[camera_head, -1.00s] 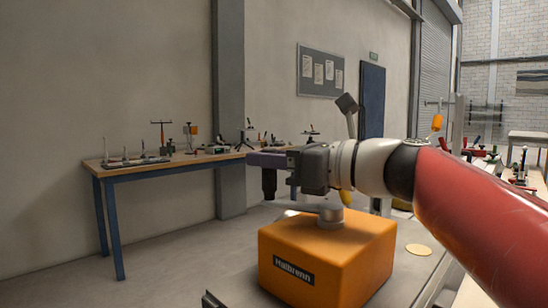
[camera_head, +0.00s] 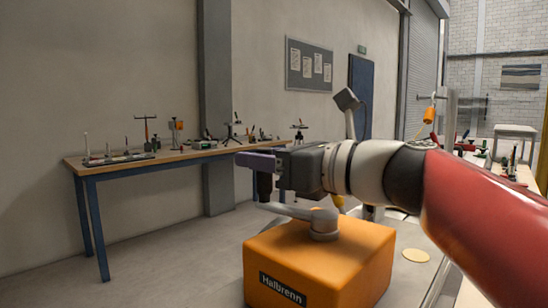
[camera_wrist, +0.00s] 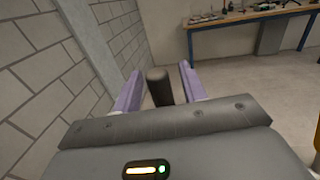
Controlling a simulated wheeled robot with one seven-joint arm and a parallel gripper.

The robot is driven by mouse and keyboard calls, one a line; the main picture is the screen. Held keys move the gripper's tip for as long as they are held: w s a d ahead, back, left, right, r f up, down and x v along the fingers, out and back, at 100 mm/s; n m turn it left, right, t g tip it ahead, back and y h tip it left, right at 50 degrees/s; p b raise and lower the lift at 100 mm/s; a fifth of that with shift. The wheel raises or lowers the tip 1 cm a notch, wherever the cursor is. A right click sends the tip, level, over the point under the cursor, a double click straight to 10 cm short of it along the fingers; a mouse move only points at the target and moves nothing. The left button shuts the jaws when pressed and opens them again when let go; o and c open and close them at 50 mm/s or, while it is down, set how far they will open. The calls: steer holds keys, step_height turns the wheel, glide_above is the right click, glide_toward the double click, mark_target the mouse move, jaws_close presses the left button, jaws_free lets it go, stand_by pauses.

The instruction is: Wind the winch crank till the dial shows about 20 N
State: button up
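The winch is an orange box labelled Halbrenn (camera_head: 345,262), in the lower middle of the head view. Its grey crank arm (camera_head: 290,211) runs left from a round hub on top of the box. The dark upright crank handle (camera_head: 264,187) stands at the arm's left end. My gripper (camera_head: 256,161) is at the handle, from the right and above. In the wrist view, the handle (camera_wrist: 158,90) stands between the two purple fingers of my gripper (camera_wrist: 160,70), with a visible gap on each side. No readable dial face shows in either view.
A wooden workbench (camera_head: 175,152) with small tools stands along the left wall. A pale round disc (camera_head: 416,256) lies right of the box. An orange object (camera_head: 429,115) hangs at the right. A camera-like head on a post (camera_head: 347,100) stands behind my wrist.

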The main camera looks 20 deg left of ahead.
glide_above(312, 212)
steer(key=shift+w+a+b, duration=0.1)
steer(key=shift+w+b, duration=0.3)
steer(key=shift+w, duration=0.05)
stand_by(0.3)
